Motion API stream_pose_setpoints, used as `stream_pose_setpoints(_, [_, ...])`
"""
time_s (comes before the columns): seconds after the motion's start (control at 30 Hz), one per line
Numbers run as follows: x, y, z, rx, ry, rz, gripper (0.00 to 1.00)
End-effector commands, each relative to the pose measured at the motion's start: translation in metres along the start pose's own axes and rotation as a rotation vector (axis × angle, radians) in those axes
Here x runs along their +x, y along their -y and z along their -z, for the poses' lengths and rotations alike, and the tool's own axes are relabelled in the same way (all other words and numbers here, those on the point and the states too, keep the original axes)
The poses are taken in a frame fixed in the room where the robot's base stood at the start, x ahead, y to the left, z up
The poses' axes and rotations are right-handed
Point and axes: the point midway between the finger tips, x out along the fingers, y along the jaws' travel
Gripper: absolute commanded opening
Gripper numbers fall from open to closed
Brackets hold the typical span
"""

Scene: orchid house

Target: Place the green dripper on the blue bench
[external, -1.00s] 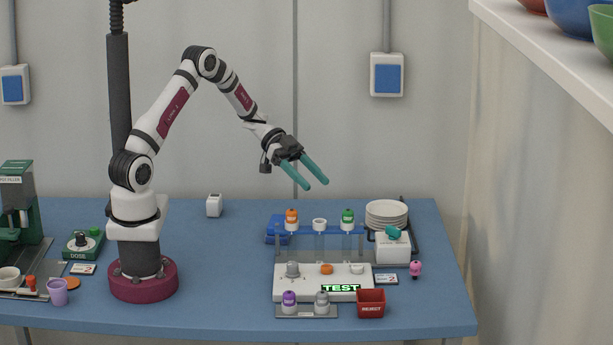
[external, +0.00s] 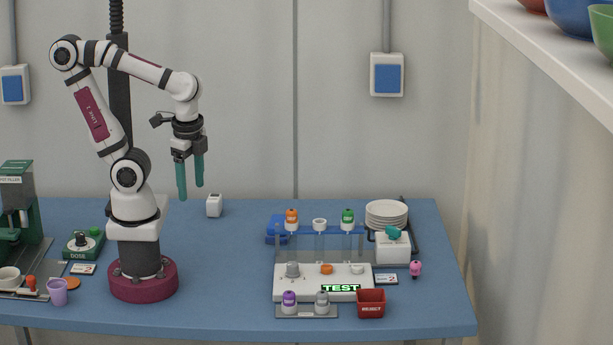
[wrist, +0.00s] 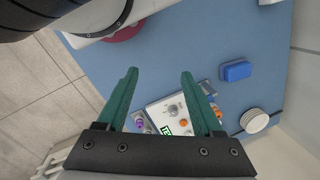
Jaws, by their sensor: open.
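The green dripper (external: 347,217) looks like a green-capped piece standing upright at the right end of a clear rack (external: 320,238) on the blue bench (external: 215,265). An orange-capped piece (external: 292,217) and a white-topped one (external: 320,224) stand in the same rack. My gripper (external: 191,192) is open and empty. It hangs pointing down above the back of the bench, well left of the rack. In the wrist view my gripper (wrist: 159,73) shows its two teal fingers apart with nothing between them; they partly hide the rack area.
A white TEST block (external: 322,283) stands before the rack, with purple and grey pieces on a tray in front. A red REJECT bin (external: 371,304), white box (external: 393,248) and plate stack (external: 386,213) are at right. The bench between my base and the rack is clear.

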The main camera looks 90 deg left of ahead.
Motion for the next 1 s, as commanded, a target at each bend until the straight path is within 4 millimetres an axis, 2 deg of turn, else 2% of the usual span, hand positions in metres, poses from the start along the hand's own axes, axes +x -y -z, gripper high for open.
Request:
stream_pose_setpoints(0.07, [-0.009, 0.007, 0.010, 0.004, 0.000, -0.005, 0.68])
stream_pose_setpoints(0.13, [-0.030, 0.027, 0.037, 0.019, -0.002, -0.021, 0.68])
stream_pose_setpoints(0.17, [-0.042, 0.040, 0.055, 0.032, -0.004, -0.030, 0.68])
stream_pose_setpoints(0.2, [-0.056, 0.061, 0.081, 0.051, -0.008, -0.046, 0.68])
stream_pose_setpoints(0.27, [-0.073, 0.098, 0.124, 0.088, -0.020, -0.068, 0.68])
stream_pose_setpoints(0.3, [-0.079, 0.123, 0.150, 0.114, -0.030, -0.081, 0.68])
stream_pose_setpoints(0.4, [-0.077, 0.181, 0.204, 0.185, -0.057, -0.106, 0.68])
stream_pose_setpoints(0.5, [-0.064, 0.224, 0.237, 0.247, -0.084, -0.117, 0.68])
stream_pose_setpoints(0.6, [-0.051, 0.248, 0.253, 0.287, -0.103, -0.120, 0.68])
stream_pose_setpoints(0.7, [-0.042, 0.257, 0.258, 0.306, -0.109, -0.120, 0.68])
stream_pose_setpoints(0.77, [-0.032, 0.256, 0.260, 0.308, -0.110, -0.123, 0.68])
stream_pose_setpoints(1.0, [0.035, 0.246, 0.265, 0.307, -0.108, -0.121, 0.68])
